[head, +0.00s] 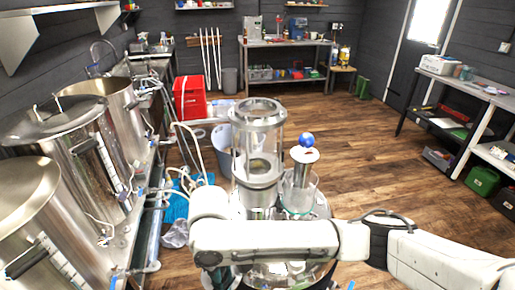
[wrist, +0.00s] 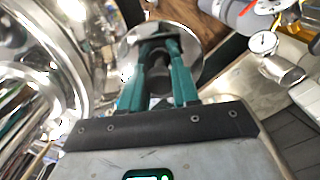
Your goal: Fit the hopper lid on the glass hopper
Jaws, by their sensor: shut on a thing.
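In the head view a tall clear cylinder (head: 258,135) with a metal rim and metal base stands upright in the centre; it looks like the glass hopper, and its top is open. In the wrist view my gripper (wrist: 159,78) has teal fingers shut on a shiny round disc, which looks like the hopper lid (wrist: 187,38). The disc mirrors the fingers, and the exact grip point is hard to see. In the head view my arm crosses in front of the cylinder's base, and I cannot make out the fingers or the held disc.
Close right of the cylinder is a blue ball (head: 306,139) on a pale disc above a clear vessel (head: 300,194). Steel kettles (head: 70,150) line the left, with hoses beside them. A red crate (head: 189,97) stands behind. Wooden floor (head: 370,140) is free to the right.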

